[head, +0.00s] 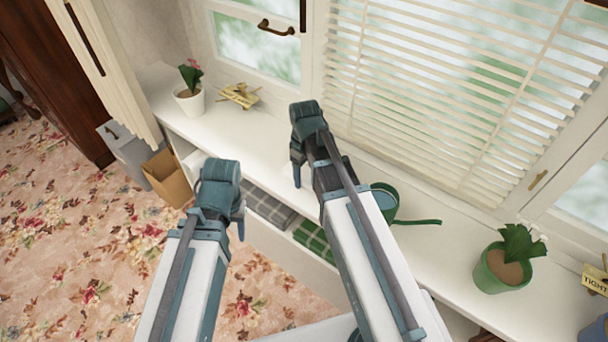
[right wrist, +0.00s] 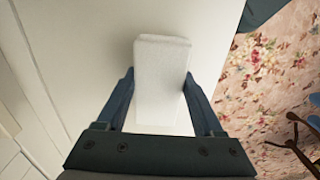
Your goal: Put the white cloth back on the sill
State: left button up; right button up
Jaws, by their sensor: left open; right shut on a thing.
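The white cloth (right wrist: 162,75) is a folded, upright-looking block in the right wrist view. It sits between the two fingers of my right gripper (head: 297,176), which is shut on it. The white sill (head: 252,128) lies below and around the cloth; I cannot tell whether the cloth touches it. In the head view my right gripper is over the sill, and the cloth is hidden or lost against the white. My left gripper (head: 240,224) is open and empty in front of the sill's front edge, near the shelf below.
On the sill stand a white flowerpot (head: 189,99), a yellow toy plane (head: 239,95), a green watering can (head: 384,202) and a green plant pot (head: 502,268). Folded grey (head: 268,208) and green (head: 314,240) checked cloths lie on the shelf below. A cardboard box (head: 167,178) stands left.

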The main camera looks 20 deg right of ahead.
aim_at(305, 173)
jog(key=shift+f, duration=0.2)
jog(key=o, duration=1.2)
jog(key=shift+r, duration=0.2)
notch_tip(305, 173, up, 12)
jog(key=p, duration=1.2)
jog(key=s+a+m+h, duration=0.1)
jog(key=s+a+m, duration=0.2)
jog(key=s+a, duration=0.8)
jog(key=s, duration=0.2)
jog(key=shift+s+m, duration=0.35)
jog(key=shift+m, duration=0.05)
jog(key=shift+r, duration=0.1)
